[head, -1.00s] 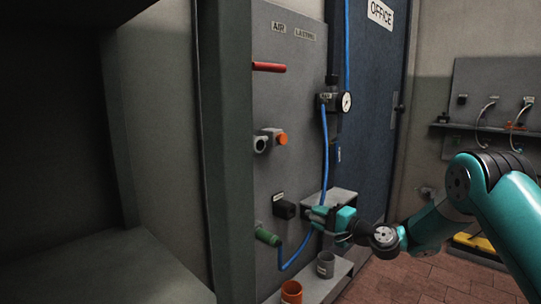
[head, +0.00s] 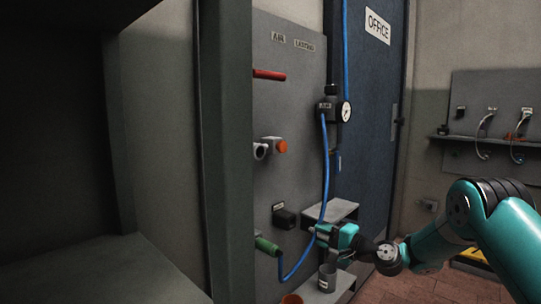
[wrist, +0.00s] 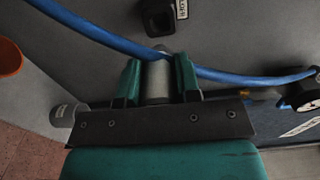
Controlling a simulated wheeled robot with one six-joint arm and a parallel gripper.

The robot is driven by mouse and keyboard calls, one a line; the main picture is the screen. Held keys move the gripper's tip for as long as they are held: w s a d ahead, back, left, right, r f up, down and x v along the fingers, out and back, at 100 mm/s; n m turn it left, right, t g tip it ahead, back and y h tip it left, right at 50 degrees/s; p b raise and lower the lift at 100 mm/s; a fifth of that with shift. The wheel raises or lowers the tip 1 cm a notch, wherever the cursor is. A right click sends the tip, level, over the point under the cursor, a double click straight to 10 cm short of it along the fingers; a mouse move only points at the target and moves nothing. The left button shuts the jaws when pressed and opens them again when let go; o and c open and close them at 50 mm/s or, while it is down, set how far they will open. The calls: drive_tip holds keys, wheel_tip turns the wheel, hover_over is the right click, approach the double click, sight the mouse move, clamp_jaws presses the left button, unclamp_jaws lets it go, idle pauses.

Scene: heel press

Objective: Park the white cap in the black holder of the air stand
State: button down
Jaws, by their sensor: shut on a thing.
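My gripper (head: 321,234) is low in front of the grey panel, to the right of and a little below the black holder (head: 284,216). In the wrist view, my gripper (wrist: 159,80) is shut on a pale grey-white cylinder, the white cap (wrist: 157,82), between its teal fingers. The cap is hidden by the fingers in the head view. The black holder (wrist: 158,17) is a square block with a dark opening, ahead of and apart from the cap in the wrist view.
A blue hose (wrist: 225,76) crosses just beyond the fingertips. A green handle (head: 267,245) projects left of my gripper. A grey cup (head: 327,279) and an orange cup (head: 292,299) stand below. A grey shelf (head: 338,208) is behind my gripper.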

drive_tip(key=shift+x, duration=2.3)
drive_tip(key=shift+x, duration=1.45)
drive_tip(key=c, duration=0.8)
unclamp_jaws()
drive_tip(key=shift+o, duration=0.2)
